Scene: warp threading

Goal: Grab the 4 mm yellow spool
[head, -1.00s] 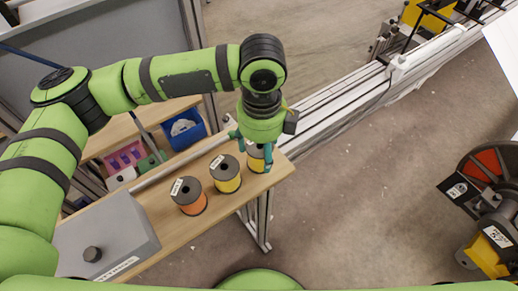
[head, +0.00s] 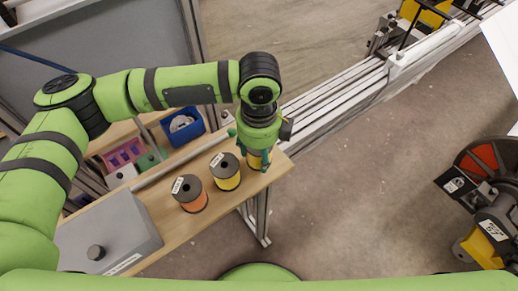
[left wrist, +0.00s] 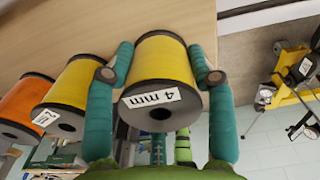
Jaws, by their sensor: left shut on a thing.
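The 4 mm yellow spool (left wrist: 162,65) stands on the wooden bench at its right end, with its white "4 mm" label facing the camera in the left wrist view. In the head view the spool (head: 257,160) is mostly hidden under my left gripper (head: 258,158). In the left wrist view my left gripper (left wrist: 160,72) has a finger on each side of this spool and is shut on it. A second yellow spool (head: 225,172) stands just to its left, and an orange spool (head: 189,194) stands further left. My right gripper is in neither view.
The wooden bench (head: 190,228) ends just right of the held spool. A grey box (head: 110,232) sits at the front left. A blue bin (head: 184,127) and a pink bin (head: 124,153) lie behind. A metal rail (head: 335,88) runs behind to the right.

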